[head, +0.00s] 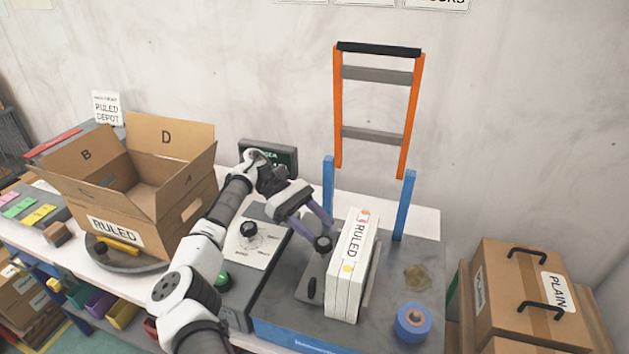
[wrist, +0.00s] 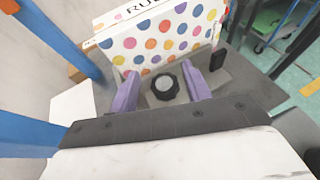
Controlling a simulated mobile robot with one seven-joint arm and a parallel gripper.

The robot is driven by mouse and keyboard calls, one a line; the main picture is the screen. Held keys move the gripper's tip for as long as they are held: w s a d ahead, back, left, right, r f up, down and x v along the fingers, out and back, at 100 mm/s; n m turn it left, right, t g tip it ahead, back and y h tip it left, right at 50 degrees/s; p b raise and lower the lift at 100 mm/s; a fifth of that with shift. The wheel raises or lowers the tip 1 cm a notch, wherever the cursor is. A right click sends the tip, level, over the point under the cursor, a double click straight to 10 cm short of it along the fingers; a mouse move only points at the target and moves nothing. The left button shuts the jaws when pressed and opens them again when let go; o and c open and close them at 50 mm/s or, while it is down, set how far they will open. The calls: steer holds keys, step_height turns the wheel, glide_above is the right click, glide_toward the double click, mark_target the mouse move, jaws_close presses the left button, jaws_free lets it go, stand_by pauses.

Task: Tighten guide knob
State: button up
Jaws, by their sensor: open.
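The guide knob (wrist: 165,86), black and lobed with a grey cap, sits on a grey metal plate. In the head view the knob (head: 323,243) is just left of the stack labelled RULED. My gripper (wrist: 163,84) is open, with one purple finger on each side of the knob and visible gaps between. In the head view my gripper (head: 315,232) reaches down to the knob from the upper left. The RULED stack (head: 352,265) stands upright on the machine bed; its dotted cover (wrist: 165,42) is beyond the knob in the wrist view.
An orange frame (head: 409,120) on blue posts rises behind the bed. A second black knob (head: 249,230) is on a dial panel to the left. An open RULED carton (head: 150,240) is further left, a PLAIN carton (head: 510,290) at right, and a blue tape roll (head: 411,322) at front right.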

step_height(320, 180, up, 16)
steer(key=shift+r, duration=0.15)
